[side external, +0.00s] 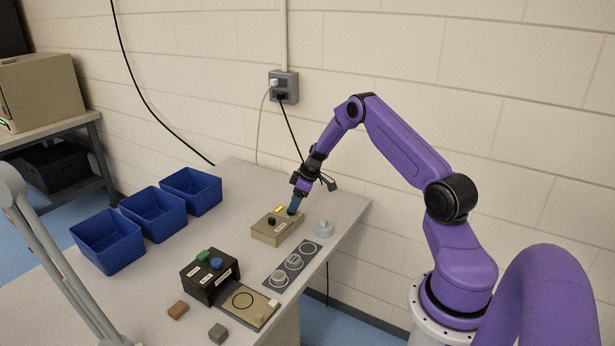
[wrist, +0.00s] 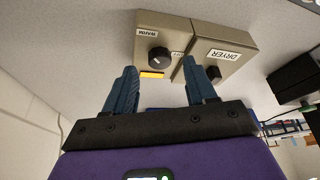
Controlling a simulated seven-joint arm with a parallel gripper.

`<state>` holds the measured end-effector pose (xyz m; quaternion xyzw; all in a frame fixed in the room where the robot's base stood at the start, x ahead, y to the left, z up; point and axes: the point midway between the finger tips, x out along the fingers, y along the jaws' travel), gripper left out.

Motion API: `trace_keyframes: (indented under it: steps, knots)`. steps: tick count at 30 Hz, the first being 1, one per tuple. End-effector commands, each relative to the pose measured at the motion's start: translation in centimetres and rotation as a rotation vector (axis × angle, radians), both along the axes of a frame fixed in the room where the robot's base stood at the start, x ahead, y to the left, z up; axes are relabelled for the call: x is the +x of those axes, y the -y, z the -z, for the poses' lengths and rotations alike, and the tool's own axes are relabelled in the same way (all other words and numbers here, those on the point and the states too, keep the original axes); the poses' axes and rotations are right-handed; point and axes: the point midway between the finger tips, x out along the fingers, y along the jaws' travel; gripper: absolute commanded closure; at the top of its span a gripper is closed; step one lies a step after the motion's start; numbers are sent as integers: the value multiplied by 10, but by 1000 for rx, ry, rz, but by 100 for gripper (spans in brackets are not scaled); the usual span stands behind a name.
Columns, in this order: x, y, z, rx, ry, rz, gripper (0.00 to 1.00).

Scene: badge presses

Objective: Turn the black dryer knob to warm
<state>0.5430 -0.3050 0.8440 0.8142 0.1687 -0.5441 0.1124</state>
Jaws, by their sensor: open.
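The dryer (side external: 277,232) is a beige box on the table with a black knob (side external: 271,220) on top. In the wrist view the box (wrist: 215,42) shows a DRYER label, and the black knob (wrist: 158,57) sits between a WARM label (wrist: 148,32) and a partly hidden OFF label (wrist: 177,54). A pale mark shows on the knob; which label it points to is unclear. A yellow-orange strip (wrist: 152,75) is beside the knob. My gripper (side external: 293,208) is open, with blue fingers over the box's far right end. In the wrist view the knob appears between the fingertips (wrist: 160,65), without clear contact.
Blue bins (side external: 108,243) stand along the left. A black box with green and blue buttons (side external: 210,275) and a plate with a ring (side external: 247,305) are in front. A dark strip with circles (side external: 292,263) and a grey-blue round piece (side external: 323,229) lie right of the dryer.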

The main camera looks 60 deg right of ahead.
Motion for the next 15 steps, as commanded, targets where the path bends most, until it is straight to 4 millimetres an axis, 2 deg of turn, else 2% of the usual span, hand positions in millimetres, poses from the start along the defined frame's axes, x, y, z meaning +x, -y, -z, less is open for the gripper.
trace_keyframes:
  steps: [15]
  knots:
    - [-35,16,-95,-3,3,1,44]
